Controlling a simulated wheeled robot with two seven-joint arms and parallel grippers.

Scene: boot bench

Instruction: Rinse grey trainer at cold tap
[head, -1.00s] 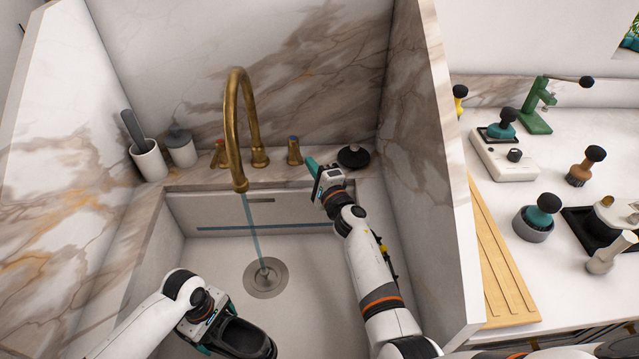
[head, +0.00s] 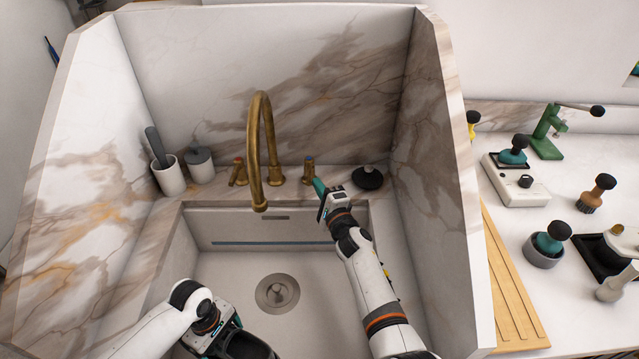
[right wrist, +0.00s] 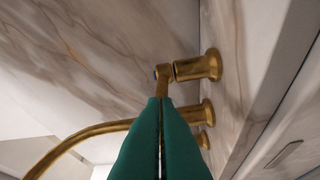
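The dark grey trainer (head: 254,347) shows in the head view at the bottom edge, over the sink's near left, mostly cut off. My left gripper (head: 224,338) is shut on its collar. The brass spout (head: 258,160) arches over the sink; no water stream shows below it. The blue-topped cold tap (head: 308,171) stands right of the spout. My right gripper (head: 319,187) is at this tap. In the right wrist view its teal fingers (right wrist: 160,105) are shut, tips against the tap's brass lever (right wrist: 162,82); I cannot tell if they pinch it.
The sink's drain (head: 277,293) is bare. The red-topped tap (head: 238,172) is left of the spout. A black round-knobbed object (head: 368,178) stands on the ledge right of my right gripper. Marble side walls (head: 440,170) enclose the basin. Brushes stand on the right counter.

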